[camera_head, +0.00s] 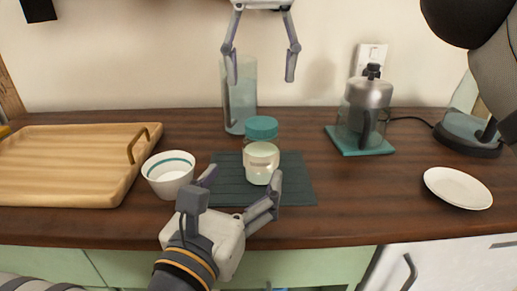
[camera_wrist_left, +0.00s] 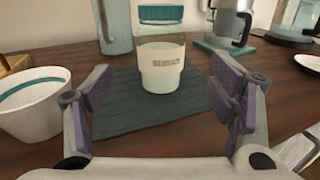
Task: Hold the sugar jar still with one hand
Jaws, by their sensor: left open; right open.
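The sugar jar (camera_head: 262,155) has a teal lid and pale contents. It stands upright on a dark slatted mat (camera_head: 298,190). In the left wrist view the jar (camera_wrist_left: 161,66) is centred beyond the fingertips, with blurred lettering on its front. My left gripper (camera_head: 242,182) is open and empty in front of the jar, with its fingers spread to either side and apart from it. In the left wrist view this gripper (camera_wrist_left: 170,95) frames the jar. My right gripper (camera_head: 261,62) is open and empty, high above and behind the jar, in front of a tall glass container.
A white bowl with a teal band (camera_head: 168,177) stands close left of my left gripper. A wooden tray (camera_head: 75,190) lies at the left. The tall glass container (camera_head: 240,95), a glass coffee press (camera_head: 365,105) and a white plate (camera_head: 457,187) stand around.

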